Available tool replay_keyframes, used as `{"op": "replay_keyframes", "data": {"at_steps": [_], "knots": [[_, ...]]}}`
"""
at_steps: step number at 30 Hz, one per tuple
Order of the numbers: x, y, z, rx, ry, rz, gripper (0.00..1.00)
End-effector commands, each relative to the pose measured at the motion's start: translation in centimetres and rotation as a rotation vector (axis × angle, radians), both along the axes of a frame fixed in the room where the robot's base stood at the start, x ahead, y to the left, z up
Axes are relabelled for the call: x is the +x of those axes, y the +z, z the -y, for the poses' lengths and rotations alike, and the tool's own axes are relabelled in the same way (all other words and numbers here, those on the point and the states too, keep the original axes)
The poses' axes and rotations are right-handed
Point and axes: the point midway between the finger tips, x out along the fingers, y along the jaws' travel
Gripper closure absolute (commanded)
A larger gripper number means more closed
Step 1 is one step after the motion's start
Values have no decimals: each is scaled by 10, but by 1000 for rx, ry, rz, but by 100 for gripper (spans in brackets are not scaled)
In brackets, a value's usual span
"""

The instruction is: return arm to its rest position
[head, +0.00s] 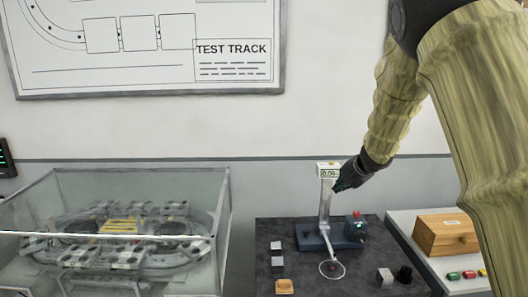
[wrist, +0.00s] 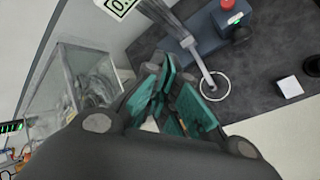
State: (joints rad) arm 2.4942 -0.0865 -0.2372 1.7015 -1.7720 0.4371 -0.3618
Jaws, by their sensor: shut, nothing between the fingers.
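My gripper (head: 347,183) is at the end of my sleeved arm, which reaches in from the upper right in the head view. It hangs close beside the upright post of a small instrument (head: 325,210) with a lit display. I cannot tell whether it touches the post. In the wrist view my gripper (wrist: 165,100) shows teal finger pads close together, with nothing held between them.
A dark table (head: 290,240) carries small blocks, a white ring (head: 332,269) and a red button (head: 357,215). A glass case (head: 195,200) over a track model stands at left. A wooden box (head: 446,234) sits on a pale table at right. The wall behind holds a framed board (head: 150,50).

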Motion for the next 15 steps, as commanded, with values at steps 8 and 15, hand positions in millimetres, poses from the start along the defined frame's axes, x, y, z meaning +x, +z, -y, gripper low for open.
{"op": "replay_keyframes", "data": {"at_steps": [8, 15], "knots": [[-51, -124, -23, 256, -203, -171, 100], [-124, -241, -44, 502, -489, -350, 100]]}}
